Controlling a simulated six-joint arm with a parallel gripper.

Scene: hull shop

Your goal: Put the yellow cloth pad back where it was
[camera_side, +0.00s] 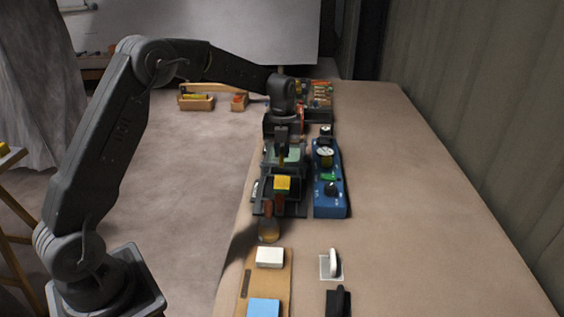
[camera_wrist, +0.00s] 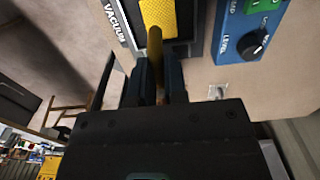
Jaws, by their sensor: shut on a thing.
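The yellow cloth pad (camera_side: 283,183) shows in the side view below my gripper, over the dark fixture in mid-bench. In the wrist view the pad (camera_wrist: 182,18) has a woven yellow face beside the VACUUM lettering. My gripper (camera_wrist: 158,82) is shut on a narrow, darker yellow upright piece that runs toward the pad and looks like part of it. In the side view my gripper (camera_side: 282,149) points down, with this piece under its fingertips. I cannot tell whether the pad touches the fixture beneath.
A blue control box (camera_side: 329,190) with knobs stands close right of the dark fixture (camera_side: 292,209). Nearer the camera, a brown board (camera_side: 280,280) holds a white block (camera_side: 270,257) and a blue block (camera_side: 264,307). The bench's right side is clear.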

